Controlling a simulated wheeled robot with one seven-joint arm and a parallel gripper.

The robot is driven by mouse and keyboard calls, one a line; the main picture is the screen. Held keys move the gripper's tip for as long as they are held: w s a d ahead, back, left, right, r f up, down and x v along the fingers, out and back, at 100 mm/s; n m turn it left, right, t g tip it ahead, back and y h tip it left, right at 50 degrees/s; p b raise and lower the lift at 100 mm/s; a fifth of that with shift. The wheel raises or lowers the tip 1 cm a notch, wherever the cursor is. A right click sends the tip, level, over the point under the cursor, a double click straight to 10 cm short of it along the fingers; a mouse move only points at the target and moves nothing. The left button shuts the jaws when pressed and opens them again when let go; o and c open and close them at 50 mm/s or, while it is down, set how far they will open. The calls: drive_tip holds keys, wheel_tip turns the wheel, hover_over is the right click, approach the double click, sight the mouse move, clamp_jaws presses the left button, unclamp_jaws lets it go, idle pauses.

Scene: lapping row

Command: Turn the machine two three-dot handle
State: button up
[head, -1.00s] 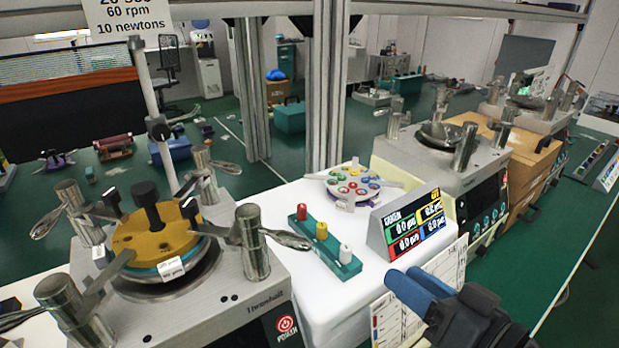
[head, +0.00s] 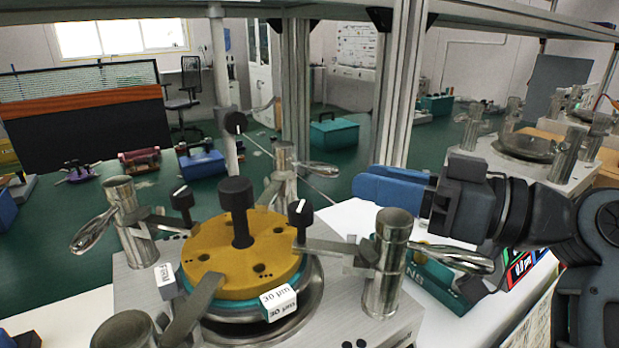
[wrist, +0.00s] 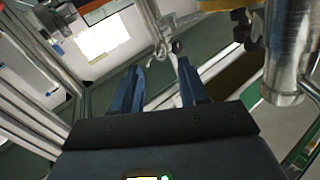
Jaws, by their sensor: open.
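The near machine (head: 140,262) carries a yellow disc (head: 240,278) with a black knob (head: 236,205). Silver posts with lever handles surround the disc. The right post (head: 385,265) has a spoon-shaped lever (head: 450,257) pointing right. The left post (head: 128,215) has a lever (head: 92,232) pointing down-left, and the back post (head: 284,165) has a lever (head: 318,169). Dots show at the plate's front right, partly cut off; I cannot tell which handle has three. My gripper (head: 362,186) is open and empty, above and behind the right post. The wrist view shows its blue fingers (wrist: 160,66) apart.
A metal upright (head: 400,100) stands behind my gripper. A silver post (wrist: 288,55) is close on the right in the wrist view. A teal block (head: 430,280) lies right of the near machine. Another machine (head: 540,165) stands farther right.

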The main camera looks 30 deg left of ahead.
sight(327, 171)
drive_tip(key=a+p, duration=0.1)
drive_tip(key=a, duration=0.6)
drive_tip(key=shift+a, duration=0.1)
clamp_jaws()
idle(0.3)
